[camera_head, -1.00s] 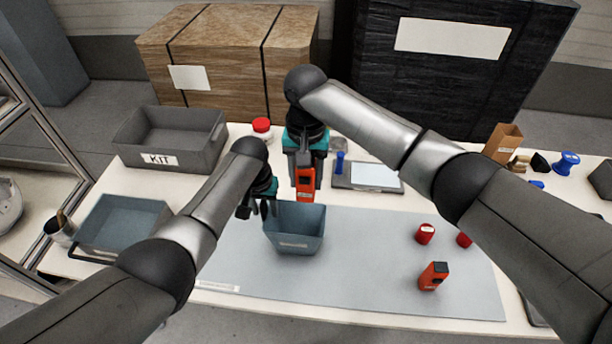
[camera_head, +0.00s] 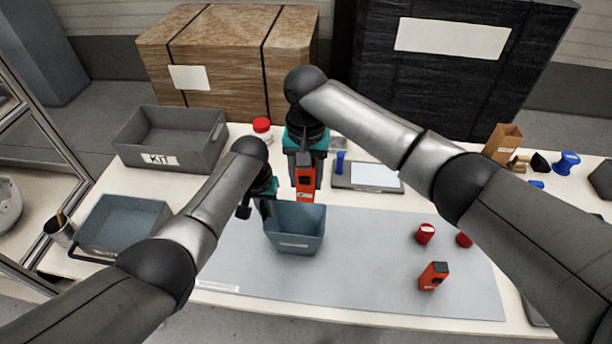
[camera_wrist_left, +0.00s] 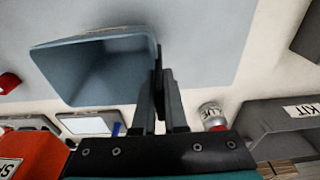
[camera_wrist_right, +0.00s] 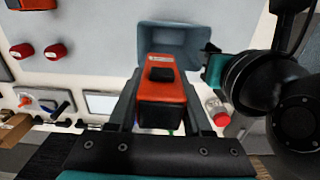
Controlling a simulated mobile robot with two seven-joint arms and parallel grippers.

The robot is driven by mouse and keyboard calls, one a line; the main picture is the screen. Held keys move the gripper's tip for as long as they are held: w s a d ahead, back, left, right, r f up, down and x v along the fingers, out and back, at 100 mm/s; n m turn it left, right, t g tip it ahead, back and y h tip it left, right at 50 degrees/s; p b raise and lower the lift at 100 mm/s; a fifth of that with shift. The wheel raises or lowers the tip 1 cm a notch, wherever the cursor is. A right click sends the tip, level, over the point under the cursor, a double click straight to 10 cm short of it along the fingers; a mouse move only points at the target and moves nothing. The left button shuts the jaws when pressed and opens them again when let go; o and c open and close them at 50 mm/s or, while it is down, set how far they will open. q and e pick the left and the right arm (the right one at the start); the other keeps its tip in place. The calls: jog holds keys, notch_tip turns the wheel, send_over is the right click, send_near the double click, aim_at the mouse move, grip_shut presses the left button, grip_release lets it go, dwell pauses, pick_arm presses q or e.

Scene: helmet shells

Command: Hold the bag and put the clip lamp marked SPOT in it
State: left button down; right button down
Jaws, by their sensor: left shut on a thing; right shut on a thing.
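The bag (camera_head: 295,244) is a blue-grey, open-topped container upright on the grey mat. My left gripper (camera_head: 264,208) is shut on its left rim; in the left wrist view the fingers meet at the edge of the bag (camera_wrist_left: 85,72). My right gripper (camera_head: 305,176) is shut on an orange-red clip lamp (camera_head: 305,190) with a dark top, above the bag's back rim. Its label in the left wrist view (camera_wrist_left: 10,168) is cut off but begins like SPOT. A second orange-red lamp (camera_head: 433,276) stands on the mat at right; its label is too small to read.
A grey KIT bin (camera_head: 140,140) and a blue-grey tray (camera_head: 90,242) stand at left. A red-lidded jar (camera_head: 262,129) is behind my left arm. Two red items (camera_head: 425,234) lie on the mat at right. The mat's (camera_head: 360,280) front middle is clear.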

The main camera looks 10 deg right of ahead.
pick_arm(q)
jog(key=shift+s+a+f, duration=0.1)
pick_arm(e)
jog(key=shift+f, duration=6.65)
jog(key=shift+c, duration=1.2)
grip_release()
notch_tip(320, 180, up, 12)
jog(key=shift+r, duration=0.1)
